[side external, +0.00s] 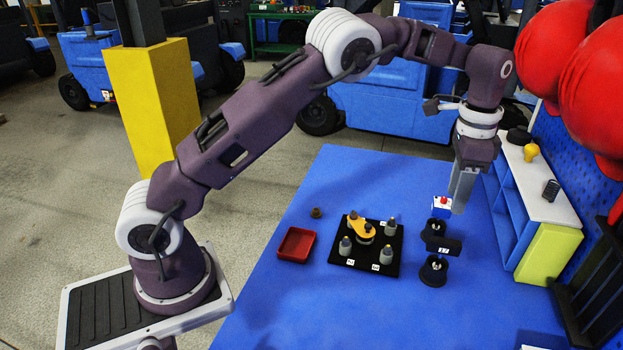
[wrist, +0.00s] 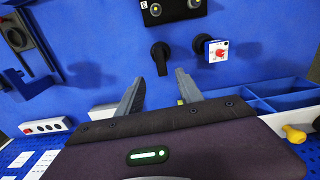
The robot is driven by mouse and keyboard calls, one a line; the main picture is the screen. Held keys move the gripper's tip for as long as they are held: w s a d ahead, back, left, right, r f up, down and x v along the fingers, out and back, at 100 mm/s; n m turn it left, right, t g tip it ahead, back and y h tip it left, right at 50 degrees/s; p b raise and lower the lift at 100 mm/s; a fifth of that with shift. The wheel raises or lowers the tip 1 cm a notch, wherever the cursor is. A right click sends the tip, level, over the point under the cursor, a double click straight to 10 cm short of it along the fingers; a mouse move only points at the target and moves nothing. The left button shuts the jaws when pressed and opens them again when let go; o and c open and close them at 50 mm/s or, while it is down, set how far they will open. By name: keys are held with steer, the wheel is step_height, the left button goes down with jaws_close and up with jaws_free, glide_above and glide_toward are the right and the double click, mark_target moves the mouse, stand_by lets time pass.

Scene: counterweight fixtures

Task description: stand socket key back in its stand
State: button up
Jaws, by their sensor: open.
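My gripper (side external: 462,195) points down over the right part of the blue table. In the wrist view its two fingers (wrist: 160,88) are apart with nothing held between them. Just beyond the fingertips, a black piece with a round head and short handle (wrist: 160,55) is on the table. In the side view, two round black pieces with pale centres, a rear one (side external: 437,227) and a front one (side external: 433,270), have a dark block (side external: 443,245) between them. I cannot tell for sure which is the socket key and which its stand.
A black board (side external: 345,262) with several grey pegs and an orange part (side external: 361,228) lies to the left, beside a red tray (side external: 295,244). A small blue-and-white box with a red knob (wrist: 217,50) stands close by. A white-topped shelf (side external: 540,185) borders the right side.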

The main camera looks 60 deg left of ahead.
steer(key=s+a+r+n+t, duration=0.1)
steer(key=s+a+r+n, duration=0.15)
steer(key=s+r, duration=0.6)
steer(key=s+a+r+n+t, duration=0.2)
steer(key=s+r+n, duration=0.1)
steer(key=s+r, duration=0.55)
steer(key=s+f+n+t, duration=0.1)
steer(key=s+f, duration=0.2)
steer(key=s, duration=0.6)
steer(key=s+f+n+t, duration=0.1)
steer(key=s+f+n, duration=0.1)
steer(key=s, duration=0.8)
steer(key=shift+s+a+f, duration=0.2)
steer(key=shift+a+f, duration=0.15)
steer(key=shift+f, duration=0.3)
steer(key=shift+c, duration=0.4)
